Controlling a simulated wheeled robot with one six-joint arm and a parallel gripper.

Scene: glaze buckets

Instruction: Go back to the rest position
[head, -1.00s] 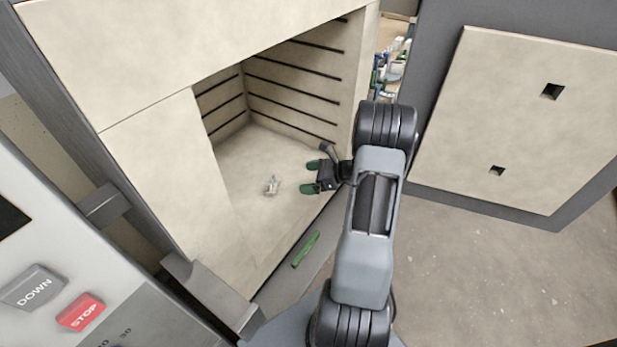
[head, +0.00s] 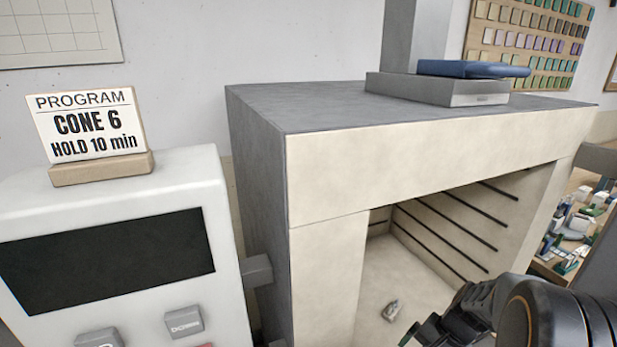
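My arm reaches in from the lower right in the head view. My gripper (head: 424,331) is at the bottom edge, in front of the kiln's opening. Its fingers are mostly cut off or hidden, so its opening cannot be told. A small whitish object (head: 391,311) lies on the floor of the kiln (head: 420,158), to the left of my gripper and apart from it. The kiln's chamber is open, with dark grooves along its walls.
A control box (head: 115,185) with a dark screen and buttons stands at the left. A sign (head: 88,125) on it reads "CONE 6 HOLD 10 min". A cluttered table (head: 580,225) is at the right.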

